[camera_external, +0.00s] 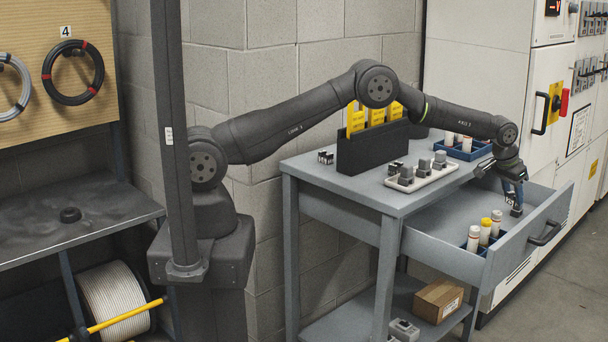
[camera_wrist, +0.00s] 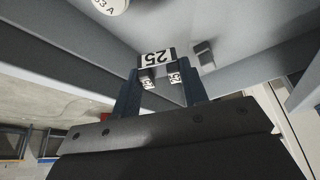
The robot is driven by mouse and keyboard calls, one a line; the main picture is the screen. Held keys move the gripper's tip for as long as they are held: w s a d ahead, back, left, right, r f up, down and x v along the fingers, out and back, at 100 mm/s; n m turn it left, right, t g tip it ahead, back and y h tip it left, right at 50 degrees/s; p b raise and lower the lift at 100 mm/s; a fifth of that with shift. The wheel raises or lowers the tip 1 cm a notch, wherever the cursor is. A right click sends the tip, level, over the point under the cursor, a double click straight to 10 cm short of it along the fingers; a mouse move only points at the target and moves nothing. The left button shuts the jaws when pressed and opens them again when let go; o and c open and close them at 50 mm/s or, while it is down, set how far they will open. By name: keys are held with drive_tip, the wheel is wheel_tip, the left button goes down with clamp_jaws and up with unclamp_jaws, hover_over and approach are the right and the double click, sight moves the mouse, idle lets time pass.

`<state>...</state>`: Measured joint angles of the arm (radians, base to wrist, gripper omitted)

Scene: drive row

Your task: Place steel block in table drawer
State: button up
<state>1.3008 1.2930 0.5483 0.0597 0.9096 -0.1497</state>
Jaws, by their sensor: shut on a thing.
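My gripper (camera_external: 514,196) is lowered into the open table drawer (camera_external: 447,237). In the wrist view its two blue fingers (camera_wrist: 160,88) are shut on a small block (camera_wrist: 155,57) with a white label marked 25. The held block shows only as a small dark shape (camera_external: 516,211) under the fingers in the external view. I cannot tell whether it touches the drawer floor (camera_wrist: 238,20), or from its surface whether it is steel. A small grey block-like thing (camera_wrist: 204,53) shows to the right of it.
A blue holder (camera_external: 482,247) with several white cylinders stands in the drawer's near end. The tabletop carries a pale tray (camera_external: 421,181) of grey blocks, a black rack (camera_external: 372,150) and another blue holder (camera_external: 466,151). The drawer front (camera_external: 530,235) stands close beside my gripper.

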wheel_tip(320, 180, down, 9)
drive_tip(key=shift+f, duration=0.1)
idle(0.3)
drive_tip(key=shift+f, duration=0.15)
drive_tip(key=o, duration=1.1)
drive_tip(key=shift+o, duration=0.2)
drive_tip(key=shift+a+r, duration=0.15)
drive_tip(key=shift+r, duration=0.5)
drive_tip(key=v, duration=1.1)
